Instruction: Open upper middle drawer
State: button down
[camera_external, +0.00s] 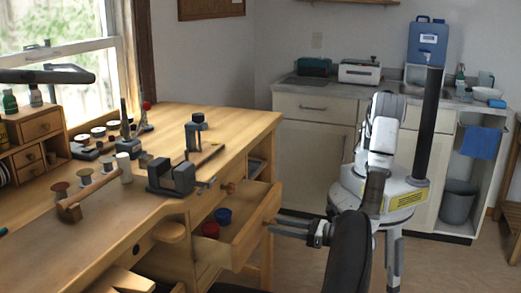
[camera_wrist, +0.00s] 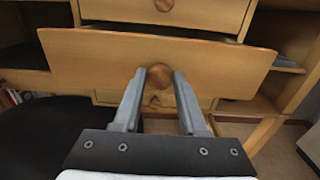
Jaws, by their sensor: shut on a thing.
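A wooden drawer (camera_external: 240,240) of the workbench stands pulled out, with its front panel (camera_wrist: 100,62) facing me. A red cup (camera_external: 210,230) and a blue cup (camera_external: 223,216) show inside it. My gripper (camera_external: 275,227) is at the outer face of this drawer. In the wrist view, the fingers of my gripper (camera_wrist: 160,80) are on either side of the round wooden knob (camera_wrist: 159,74) and shut on it. Another drawer with a round knob (camera_wrist: 164,5) is closed above; its knob also shows in the external view (camera_external: 228,187).
The workbench top (camera_external: 235,125) holds a vise (camera_external: 172,178), spools and small tools. An open shelf (camera_wrist: 280,62) lies right of the drawer in the wrist view. A grey bin (camera_external: 457,200) stands at the right, by white cabinets (camera_external: 312,150). Floor is free between bench and cabinets.

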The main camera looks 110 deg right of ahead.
jog(key=shift+v, duration=0.9)
jog(key=shift+c, duration=2.3)
grip_release()
jog(key=s+d+r+p, duration=0.1)
jog(key=d+r+p, duration=0.3)
jog(key=d+r, duration=0.7)
jog(key=shift+s+d+p, duration=0.35)
jog(key=shift+s, duration=0.05)
